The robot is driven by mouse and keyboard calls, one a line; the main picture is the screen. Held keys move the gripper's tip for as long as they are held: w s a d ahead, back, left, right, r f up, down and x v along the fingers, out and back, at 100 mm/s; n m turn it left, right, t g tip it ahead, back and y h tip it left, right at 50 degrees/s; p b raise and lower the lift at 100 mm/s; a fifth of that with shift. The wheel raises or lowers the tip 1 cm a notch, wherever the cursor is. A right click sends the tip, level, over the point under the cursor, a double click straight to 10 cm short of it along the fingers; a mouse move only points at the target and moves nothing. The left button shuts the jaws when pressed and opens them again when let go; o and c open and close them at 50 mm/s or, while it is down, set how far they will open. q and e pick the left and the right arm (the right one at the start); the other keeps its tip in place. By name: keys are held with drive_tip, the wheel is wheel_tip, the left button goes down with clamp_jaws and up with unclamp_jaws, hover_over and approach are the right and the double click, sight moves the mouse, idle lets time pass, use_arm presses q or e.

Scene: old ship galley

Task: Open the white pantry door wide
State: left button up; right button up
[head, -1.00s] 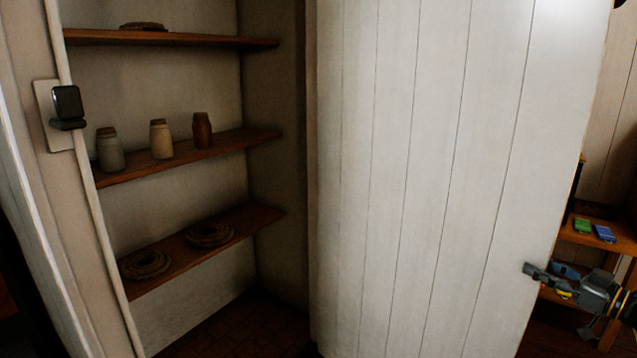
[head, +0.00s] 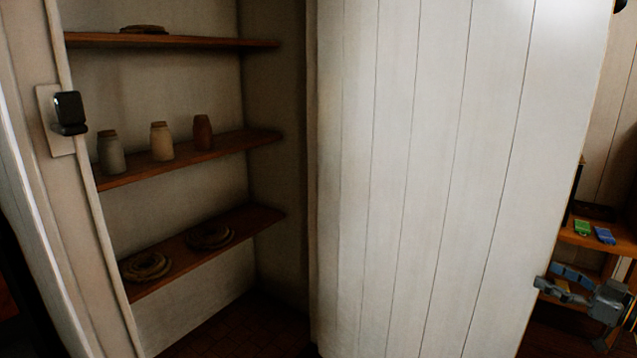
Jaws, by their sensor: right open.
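The white pantry door (head: 430,180) of vertical planks stands swung open to the right of the pantry opening. Its free edge is on the right, and the pantry shelves show fully on the left. My right gripper (head: 545,285) is at the lower right, open, its fingertips close to the door's free edge; I cannot tell whether they touch it. I see nothing held in it. My left gripper is not in view.
A dark latch keeper (head: 70,113) sits on the left door frame. Inside, the middle shelf (head: 225,147) holds three jars; the lower shelf (head: 265,217) holds rope coils. Beyond the door, a wooden table (head: 622,242) bears a green item (head: 582,228) and a blue item (head: 605,235).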

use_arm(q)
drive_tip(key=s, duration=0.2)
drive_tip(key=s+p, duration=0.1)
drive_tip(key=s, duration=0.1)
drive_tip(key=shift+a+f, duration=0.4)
use_arm(e)
drive_tip(key=v, duration=0.8)
drive_tip(key=shift+d, duration=0.1)
